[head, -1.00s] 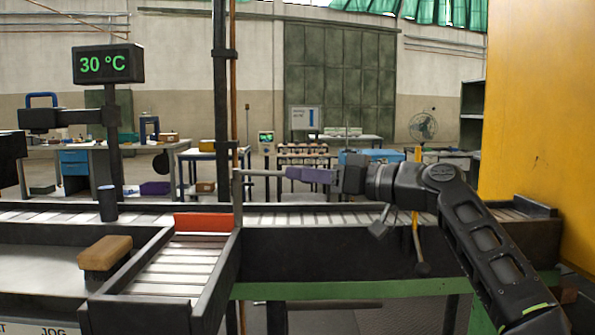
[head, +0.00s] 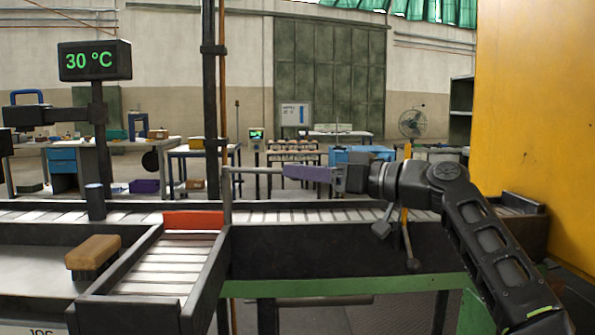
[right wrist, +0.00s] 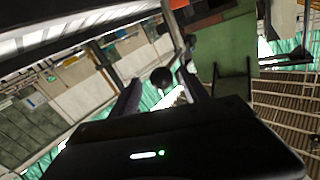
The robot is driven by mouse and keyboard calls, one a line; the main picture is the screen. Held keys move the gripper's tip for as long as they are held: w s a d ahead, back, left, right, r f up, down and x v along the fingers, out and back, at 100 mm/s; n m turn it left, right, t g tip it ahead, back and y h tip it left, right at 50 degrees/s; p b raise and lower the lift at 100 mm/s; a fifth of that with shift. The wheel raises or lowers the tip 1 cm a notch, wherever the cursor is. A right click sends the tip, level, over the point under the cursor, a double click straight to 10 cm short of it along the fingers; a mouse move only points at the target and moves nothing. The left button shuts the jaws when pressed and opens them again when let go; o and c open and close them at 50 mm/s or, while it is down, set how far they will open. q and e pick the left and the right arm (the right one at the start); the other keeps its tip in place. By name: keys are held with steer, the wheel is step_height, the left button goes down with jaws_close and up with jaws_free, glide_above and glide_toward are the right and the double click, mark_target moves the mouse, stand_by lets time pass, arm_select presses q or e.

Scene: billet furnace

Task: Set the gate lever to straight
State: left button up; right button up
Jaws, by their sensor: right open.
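The gate lever (head: 255,170) is a thin grey rod reaching right from the top of an upright grey post (head: 227,190) at the conveyor junction. The orange gate plate (head: 193,219) stands across the mouth of the side branch, left of that post. My right gripper (head: 287,172) has its purple fingers at the lever's right end, which they hide in the head view. In the right wrist view, a dark ball knob (right wrist: 161,77) shows between the spread fingers of my right gripper (right wrist: 166,88); contact cannot be told. My left gripper is not seen.
The roller conveyor (head: 340,217) runs across behind the side branch (head: 160,270). A wooden-backed brush (head: 93,252) lies on the left surface. A yellow post (head: 404,222) and a dark ball-ended rod (head: 412,262) are beneath my right arm. A yellow wall (head: 535,120) stands at right.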

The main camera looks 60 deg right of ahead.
steer(key=shift+s+d, duration=0.15)
steer(key=shift+s, duration=2.5)
